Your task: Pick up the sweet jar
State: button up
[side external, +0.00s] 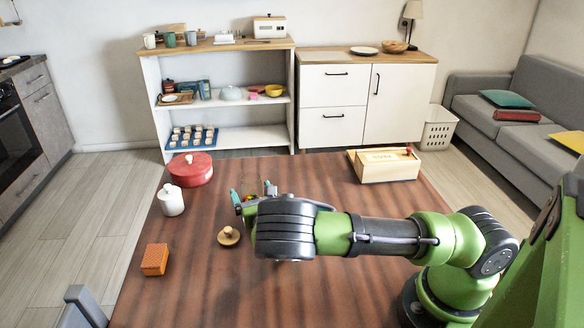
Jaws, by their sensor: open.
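My gripper (253,192) is open over the middle left of the table, its two teal-tipped fingers apart. A small patch of coloured bits (250,198) shows between and just below the fingers; it may be the sweet jar's contents, but the gripper and arm hide most of it. I cannot tell whether the fingers touch it. A round wooden lid with a knob (229,237) lies on the table just in front of the gripper. A white lidded jar (171,201) stands upright to the left, apart from the gripper.
A red round lidded box (191,170) stands behind the white jar. An orange box (154,260) is at the front left. A wooden box with a lid (386,167) is at the back right. The brown table (310,180) is clear between the gripper and that box.

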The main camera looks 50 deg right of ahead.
jog(key=c, duration=1.2)
jog(key=shift+r, duration=0.1)
